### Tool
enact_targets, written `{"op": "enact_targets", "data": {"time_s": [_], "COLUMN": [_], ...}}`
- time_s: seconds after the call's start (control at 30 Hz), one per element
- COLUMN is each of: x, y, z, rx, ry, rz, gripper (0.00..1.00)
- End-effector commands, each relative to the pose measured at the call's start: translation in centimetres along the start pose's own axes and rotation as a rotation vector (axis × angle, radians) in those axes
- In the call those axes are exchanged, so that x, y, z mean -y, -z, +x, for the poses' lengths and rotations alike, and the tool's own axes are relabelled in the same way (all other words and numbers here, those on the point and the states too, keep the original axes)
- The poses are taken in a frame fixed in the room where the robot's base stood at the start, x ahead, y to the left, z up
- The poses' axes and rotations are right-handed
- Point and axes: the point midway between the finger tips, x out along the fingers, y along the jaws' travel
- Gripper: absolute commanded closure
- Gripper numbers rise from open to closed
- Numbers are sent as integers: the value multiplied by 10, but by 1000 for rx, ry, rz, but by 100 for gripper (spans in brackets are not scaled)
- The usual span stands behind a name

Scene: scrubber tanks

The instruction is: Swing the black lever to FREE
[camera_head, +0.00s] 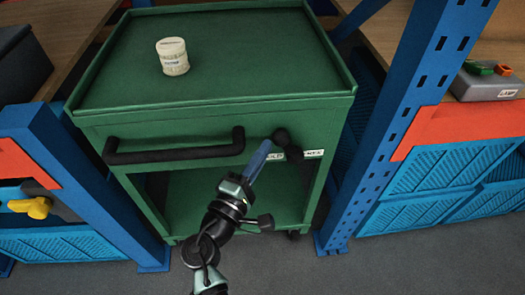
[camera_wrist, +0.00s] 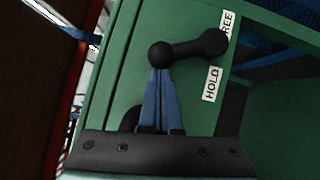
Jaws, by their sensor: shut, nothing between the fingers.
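The black lever (camera_head: 287,145) is on the front of the green cart, right of its handle. In the wrist view the lever (camera_wrist: 190,48) has a round knob at its left end and a thicker end at the panel, between the white HOLD label (camera_wrist: 211,84) and the partly covered FREE label (camera_wrist: 228,25). My gripper (camera_head: 266,146) is shut and empty, its blue fingers pointing at the knob. In the wrist view the fingertips (camera_wrist: 160,72) reach the knob's lower edge; whether they touch it I cannot tell.
The green cart (camera_head: 225,108) has a black bar handle (camera_head: 175,153) left of the lever. A cream container (camera_head: 172,57) stands on its top. Blue rack posts (camera_head: 400,100) rise on both sides. Open grey floor (camera_head: 400,270) lies in front.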

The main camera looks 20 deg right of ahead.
Motion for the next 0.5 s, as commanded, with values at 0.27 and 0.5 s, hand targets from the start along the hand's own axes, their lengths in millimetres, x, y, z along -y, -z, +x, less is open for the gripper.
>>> {"op": "enact_targets", "data": {"time_s": [0.27, 0.5], "x": [-5, -6], "y": [-3, -5], "z": [2, 3], "rx": [0, 1], "ry": [25, 44], "rz": [38, 66], "gripper": [100, 100]}}
